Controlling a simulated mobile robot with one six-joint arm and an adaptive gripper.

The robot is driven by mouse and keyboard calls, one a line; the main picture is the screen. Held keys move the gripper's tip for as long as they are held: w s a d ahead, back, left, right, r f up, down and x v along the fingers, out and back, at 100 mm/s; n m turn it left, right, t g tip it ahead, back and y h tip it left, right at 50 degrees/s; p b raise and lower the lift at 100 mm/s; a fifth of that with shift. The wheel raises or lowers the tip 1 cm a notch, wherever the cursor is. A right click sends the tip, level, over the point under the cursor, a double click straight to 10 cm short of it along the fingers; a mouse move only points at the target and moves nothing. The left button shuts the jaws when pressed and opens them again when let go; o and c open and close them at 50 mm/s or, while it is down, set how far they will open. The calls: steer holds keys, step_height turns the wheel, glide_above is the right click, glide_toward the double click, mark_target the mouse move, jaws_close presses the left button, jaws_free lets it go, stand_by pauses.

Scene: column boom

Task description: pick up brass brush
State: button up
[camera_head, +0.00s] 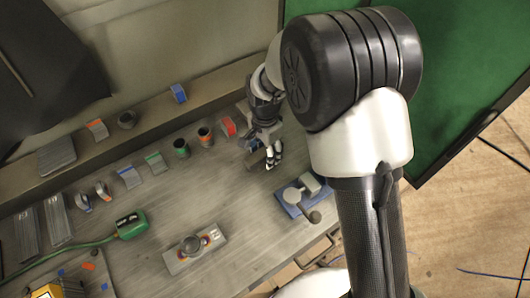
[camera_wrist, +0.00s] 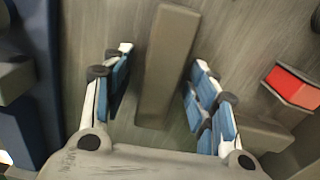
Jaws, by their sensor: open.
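My gripper (camera_head: 272,155) is over the bench near its right part, pointing down. In the wrist view my gripper (camera_wrist: 160,100) is open, with its blue-padded fingers apart. A long, plain grey-brown bar (camera_wrist: 166,62) lies between and beyond the fingers, running from the top of the view down to the gap. It looks like the back of the brass brush, but no bristles show, so I cannot be sure. I cannot tell whether the fingertips are level with it.
A blue-based grey device (camera_head: 292,205) stands close by; its blue part (camera_wrist: 38,95) fills the wrist view's left. A red-faced item (camera_wrist: 295,86) lies to the right. Two cans (camera_head: 204,137) (camera_head: 181,148) and a green box (camera_head: 130,224) stand farther left.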

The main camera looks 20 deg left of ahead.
steer(key=shift+c, duration=0.5)
jaws_close()
